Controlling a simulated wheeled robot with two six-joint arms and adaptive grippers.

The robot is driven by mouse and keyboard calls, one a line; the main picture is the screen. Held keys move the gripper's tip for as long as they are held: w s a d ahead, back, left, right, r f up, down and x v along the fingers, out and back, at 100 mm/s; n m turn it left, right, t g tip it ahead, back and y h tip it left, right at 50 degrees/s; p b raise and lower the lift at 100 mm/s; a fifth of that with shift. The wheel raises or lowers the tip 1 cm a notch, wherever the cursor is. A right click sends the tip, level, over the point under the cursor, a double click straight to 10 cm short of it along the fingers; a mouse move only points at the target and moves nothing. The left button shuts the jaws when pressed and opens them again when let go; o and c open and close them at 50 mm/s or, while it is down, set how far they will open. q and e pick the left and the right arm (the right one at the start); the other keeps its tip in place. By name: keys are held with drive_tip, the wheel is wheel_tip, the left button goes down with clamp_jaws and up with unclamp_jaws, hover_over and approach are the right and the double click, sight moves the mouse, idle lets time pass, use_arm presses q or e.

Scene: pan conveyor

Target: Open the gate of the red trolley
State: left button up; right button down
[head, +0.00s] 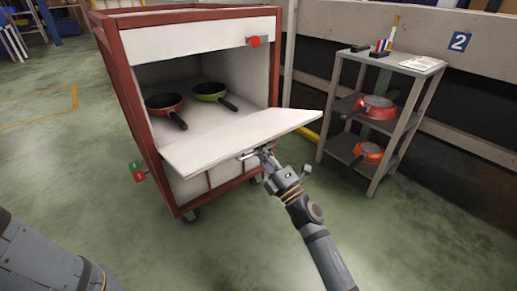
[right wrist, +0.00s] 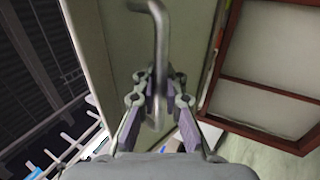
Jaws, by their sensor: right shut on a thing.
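The red trolley (head: 126,88) has a red frame and white panels and stands left of centre in the head view. Its white gate (head: 225,146) is folded down and outward at the front, sloping, so the inside shows. A red pan (head: 163,102) and a green pan (head: 209,90) sit inside. My right gripper (head: 262,153) is at the gate's front edge. In the right wrist view its fingers are shut on the grey metal handle (right wrist: 160,45) of the gate. My left gripper is out of view; only part of my left arm shows at the lower left.
A grey shelf rack (head: 377,172) stands to the right, with a red pan (head: 376,107) on its middle shelf and an orange pan (head: 369,151) below. A low wall runs behind it. The green floor (head: 150,250) in front of the trolley is clear.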

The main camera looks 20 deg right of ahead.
drive_tip(key=shift+s+r, duration=0.1)
drive_tip(key=shift+r, duration=0.15)
drive_tip(key=c, duration=1.9)
unclamp_jaws()
drive_tip(key=o, duration=0.5)
drive_tip(key=shift+s+d+r, duration=0.1)
drive_tip(key=shift+s+d, duration=0.05)
drive_tip(key=shift+c, duration=0.2)
drive_tip(key=shift+f, duration=0.25)
drive_tip(key=v, duration=1.1)
drive_tip(key=shift+s+f, duration=0.25)
drive_tip(key=shift+s, duration=0.1)
